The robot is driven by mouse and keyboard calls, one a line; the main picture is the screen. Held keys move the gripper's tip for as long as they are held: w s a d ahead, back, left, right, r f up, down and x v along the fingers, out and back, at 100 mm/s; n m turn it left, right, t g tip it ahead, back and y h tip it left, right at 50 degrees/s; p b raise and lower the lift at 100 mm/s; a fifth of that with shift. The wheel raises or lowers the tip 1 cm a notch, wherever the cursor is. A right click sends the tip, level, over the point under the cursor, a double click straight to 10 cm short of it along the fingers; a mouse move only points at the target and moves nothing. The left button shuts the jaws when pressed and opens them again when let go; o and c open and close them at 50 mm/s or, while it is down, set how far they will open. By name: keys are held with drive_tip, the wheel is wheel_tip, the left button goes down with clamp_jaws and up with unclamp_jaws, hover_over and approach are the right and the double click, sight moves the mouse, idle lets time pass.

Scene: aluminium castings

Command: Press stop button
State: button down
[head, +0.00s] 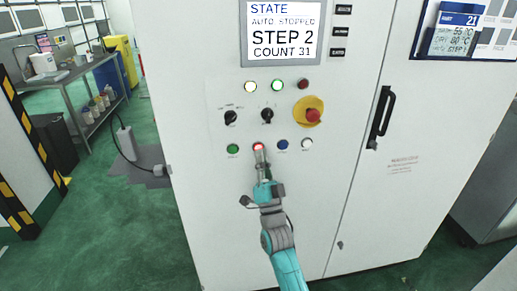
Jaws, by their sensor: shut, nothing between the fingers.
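The control panel is on a white cabinet (230,220) straight ahead. Its lower row holds a green button (233,149), a red lit button (259,147), a blue button (282,145) and a white button (307,144). My gripper (260,153) is shut and empty, with its tip at the red button, partly covering its lower side. I cannot tell for sure whether it touches or presses the button. The screen (283,32) above reads "STATE AUTO STOPPED STEP 2 COUNT 31".
A red mushroom button on a yellow plate (319,103) sits up and right of my gripper. Two black selector knobs and small lamps (278,85) are above the button row. A black door handle (380,117) stands out at right. Green floor (110,220) is open at left.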

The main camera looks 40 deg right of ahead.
drive_tip(key=shift+s+a, duration=0.7)
drive_tip(key=shift+s, duration=0.35)
drive_tip(key=shift+s+a, duration=0.7)
drive_tip(key=shift+s, duration=0.3)
